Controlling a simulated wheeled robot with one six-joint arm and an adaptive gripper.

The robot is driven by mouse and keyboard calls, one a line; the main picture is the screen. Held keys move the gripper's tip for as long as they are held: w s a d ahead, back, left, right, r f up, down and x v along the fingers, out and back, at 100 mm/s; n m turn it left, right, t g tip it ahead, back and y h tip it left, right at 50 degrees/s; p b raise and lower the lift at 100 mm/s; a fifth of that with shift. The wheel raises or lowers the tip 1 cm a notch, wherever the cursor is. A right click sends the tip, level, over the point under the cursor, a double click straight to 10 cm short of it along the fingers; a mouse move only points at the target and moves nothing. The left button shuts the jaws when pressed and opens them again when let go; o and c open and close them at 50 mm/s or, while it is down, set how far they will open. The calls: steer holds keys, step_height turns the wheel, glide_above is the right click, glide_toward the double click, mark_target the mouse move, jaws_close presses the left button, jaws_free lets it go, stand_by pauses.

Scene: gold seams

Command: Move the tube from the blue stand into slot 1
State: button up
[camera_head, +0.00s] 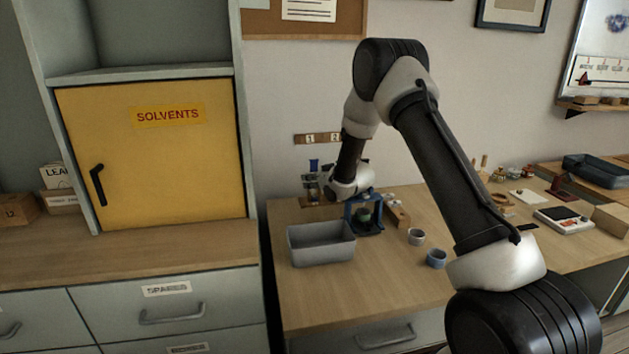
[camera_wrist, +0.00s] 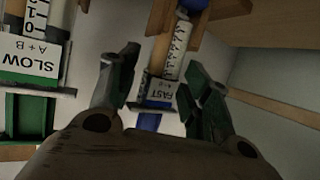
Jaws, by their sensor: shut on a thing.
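In the wrist view, my gripper (camera_wrist: 162,72) has its dark fingers on either side of a graduated tube (camera_wrist: 178,50). A plate reading FAST (camera_wrist: 157,89) is at the tube's lower part, and blue shows above and below it. My gripper is shut on this tube; the exact contact is unclear. In the head view, my wrist is near the back wall, and its fingers are largely hidden. A blue stand (camera_head: 376,226) is just right of and below my wrist. A sign with slot number 1 (camera_head: 310,139) is on the wall above.
In the wrist view, a plate marked SLOW (camera_wrist: 33,60) stands left of my gripper, and wooden parts (camera_wrist: 160,17) are above. In the head view, a grey bin (camera_head: 320,252) and two small cups (camera_head: 416,237) (camera_head: 436,258) are nearby. The front of the bench is clear.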

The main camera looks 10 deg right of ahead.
steer(key=shift+f, duration=0.2)
stand_by(0.3)
steer(key=o, duration=1.1)
steer(key=shift+f, duration=0.2)
steer(key=c, duration=0.3)
